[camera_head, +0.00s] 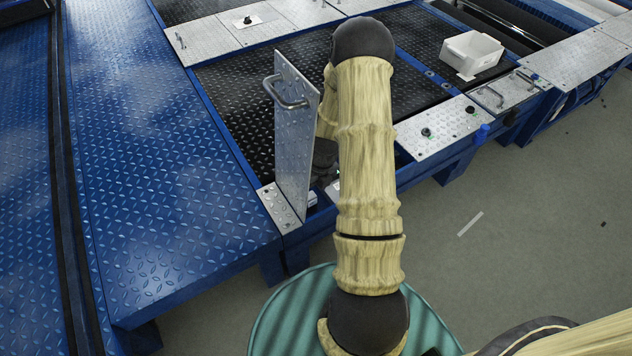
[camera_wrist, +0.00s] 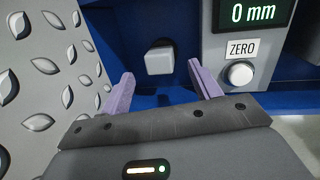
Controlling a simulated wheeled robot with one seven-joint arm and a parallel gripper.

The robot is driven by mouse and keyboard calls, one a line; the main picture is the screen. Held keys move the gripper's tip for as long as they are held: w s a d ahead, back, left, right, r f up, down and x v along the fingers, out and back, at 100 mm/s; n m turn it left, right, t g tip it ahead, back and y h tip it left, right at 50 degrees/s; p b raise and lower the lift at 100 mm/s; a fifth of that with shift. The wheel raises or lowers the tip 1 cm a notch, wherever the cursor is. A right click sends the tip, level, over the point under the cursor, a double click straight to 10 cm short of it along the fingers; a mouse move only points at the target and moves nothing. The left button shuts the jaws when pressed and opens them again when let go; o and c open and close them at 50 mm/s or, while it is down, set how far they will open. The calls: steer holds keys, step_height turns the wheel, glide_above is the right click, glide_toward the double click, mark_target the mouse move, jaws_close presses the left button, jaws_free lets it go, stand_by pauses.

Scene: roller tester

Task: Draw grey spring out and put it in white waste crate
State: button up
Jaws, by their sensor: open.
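In the wrist view my gripper (camera_wrist: 160,73) is open and empty, its two purple fingers spread apart. A pale grey block (camera_wrist: 160,60) on a dark mount shows between and just beyond the fingertips, apart from them. I cannot make out a grey spring in either view. The white waste crate (camera_head: 470,53) stands upright on the dark tread plate at the upper right of the head view.
A raised metal flap (camera_head: 296,140) with a handle stands upright left of my arm. A grey box with a "0 mm" display (camera_wrist: 250,14) and a ZERO button (camera_wrist: 240,74) is at the right in the wrist view. Blue decking (camera_head: 160,150) lies left; open floor (camera_head: 480,260) lies right.

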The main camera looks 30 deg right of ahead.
mark_target(310, 195)
steer(key=f, duration=0.1)
steer(key=f+b, duration=0.1)
steer(key=f, duration=0.1)
steer(key=shift+w+a+f, duration=0.15)
steer(key=shift+w+a, duration=0.05)
steer(key=shift+c, duration=0.2)
jaws_close()
steer(key=shift+w+a+r+p, duration=0.1)
steer(key=shift+r+p, duration=0.1)
steer(key=shift+p, duration=0.15)
steer(key=shift+r, duration=0.15)
steer(key=shift+s+a+r+p, duration=0.2)
steer(key=shift+r+p, duration=0.1)
steer(key=shift+p, duration=0.25)
